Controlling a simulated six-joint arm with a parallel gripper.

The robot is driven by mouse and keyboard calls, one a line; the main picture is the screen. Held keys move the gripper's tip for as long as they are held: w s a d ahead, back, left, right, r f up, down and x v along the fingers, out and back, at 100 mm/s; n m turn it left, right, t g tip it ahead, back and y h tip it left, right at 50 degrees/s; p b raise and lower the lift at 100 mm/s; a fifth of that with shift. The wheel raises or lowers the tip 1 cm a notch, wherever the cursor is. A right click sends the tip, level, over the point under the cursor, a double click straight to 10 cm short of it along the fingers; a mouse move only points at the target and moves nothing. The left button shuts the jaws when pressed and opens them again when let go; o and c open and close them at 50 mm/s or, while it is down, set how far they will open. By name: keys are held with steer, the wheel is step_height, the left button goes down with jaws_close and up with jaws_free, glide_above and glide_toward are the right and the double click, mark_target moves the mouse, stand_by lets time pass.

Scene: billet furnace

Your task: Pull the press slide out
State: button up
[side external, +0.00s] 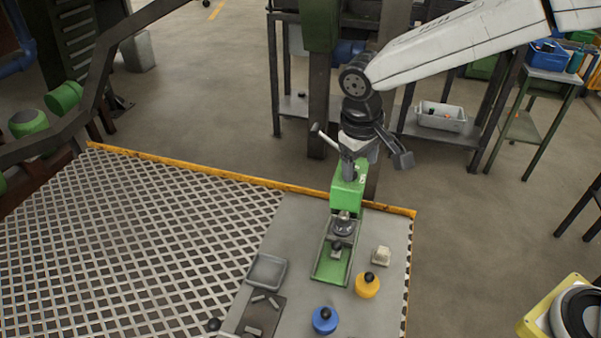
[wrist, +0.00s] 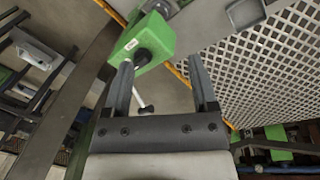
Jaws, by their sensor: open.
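The green press (side external: 348,192) stands upright on a grey plate; its green head also shows in the wrist view (wrist: 156,36). Its pale lever (side external: 325,137) sticks out to the upper left; in the wrist view the lever (wrist: 138,96) lies between my fingers in the picture. The press slide (side external: 337,256) sits low on the green base, with a dark knob at its front, below a round grey die. My gripper (side external: 375,163) is above and behind the press head, open and empty; both fingers show apart in the wrist view (wrist: 160,60). The slide is not clearly visible there.
A yellow knobbed weight (side external: 367,286), a blue one (side external: 325,320) and a small pale block (side external: 380,256) stand near the press base. A grey tray (side external: 266,271) lies to its left. A yellow edge (side external: 260,181) borders the grating. Shelving stands behind.

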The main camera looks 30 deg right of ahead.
steer(key=w+a+f, duration=0.1)
steer(key=a, duration=0.2)
glide_toward(337, 243)
steer(key=f, duration=0.1)
steer(key=shift+w+f, duration=0.15)
steer(key=shift+f, duration=0.5)
steer(key=shift+f, duration=0.15)
steer(key=shift+w+d+f, duration=0.1)
steer(key=shift+d+f, duration=0.15)
steer(key=shift+f, duration=0.95)
steer(key=shift+d+f, duration=0.25)
steer(key=shift+f, duration=0.95)
steer(key=shift+w+d+f, duration=0.1)
steer(key=shift+d+f, duration=0.15)
steer(key=shift+f, duration=1)
jaws_close()
